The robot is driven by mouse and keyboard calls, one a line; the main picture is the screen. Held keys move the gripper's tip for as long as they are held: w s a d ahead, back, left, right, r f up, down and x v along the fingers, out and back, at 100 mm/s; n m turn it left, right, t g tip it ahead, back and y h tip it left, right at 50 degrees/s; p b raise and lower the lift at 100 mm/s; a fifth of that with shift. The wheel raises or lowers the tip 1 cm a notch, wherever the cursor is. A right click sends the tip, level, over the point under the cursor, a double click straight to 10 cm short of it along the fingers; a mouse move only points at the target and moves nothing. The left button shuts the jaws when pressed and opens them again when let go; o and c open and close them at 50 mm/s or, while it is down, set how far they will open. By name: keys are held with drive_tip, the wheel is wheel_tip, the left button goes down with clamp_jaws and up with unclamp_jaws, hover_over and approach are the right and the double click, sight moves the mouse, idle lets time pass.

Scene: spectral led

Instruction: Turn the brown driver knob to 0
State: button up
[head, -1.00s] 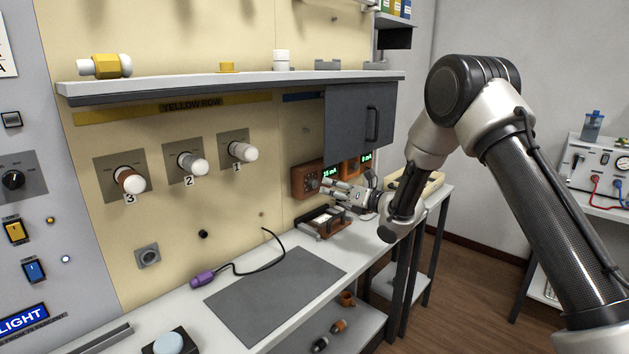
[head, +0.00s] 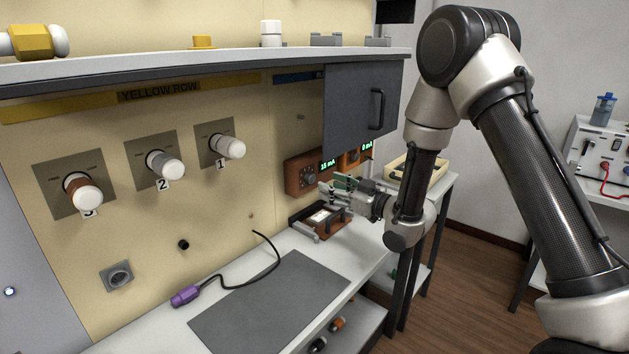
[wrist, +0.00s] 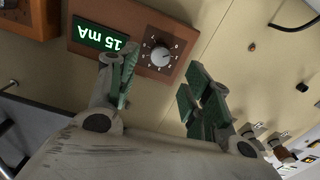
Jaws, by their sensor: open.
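The brown driver (head: 293,180) is a box on the yellow wall panel at the back of the bench, below the grey cabinet. Its green display (head: 328,163) reads about 15 mA; in the wrist view the display (wrist: 99,36) shows 15 mA upside down. The round grey driver knob (wrist: 160,53) sits on a scaled dial beside the display. Where its pointer stands is too small to tell. My gripper (head: 329,192) is open and empty in front of the driver. In the wrist view, its green-padded fingers (wrist: 157,76) stand either side of the knob's line, apparently short of it.
A second brown driver (head: 349,163) reading 0 mA is close on the right. The grey cabinet (head: 362,112) overhangs the drivers. A brown fixture (head: 322,220) lies on the bench under my gripper. A purple-ended cable (head: 186,295) and grey mat (head: 270,310) lie farther left.

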sight(313, 179)
drive_tip(key=x, duration=0.7)
drive_tip(key=c, duration=1)
drive_tip(key=shift+n, duration=0.7)
drive_tip(key=shift+c, duration=0.2)
drive_tip(key=o, duration=1)
drive_tip(key=shift+o, duration=0.2)
drive_tip(key=v, duration=1.2)
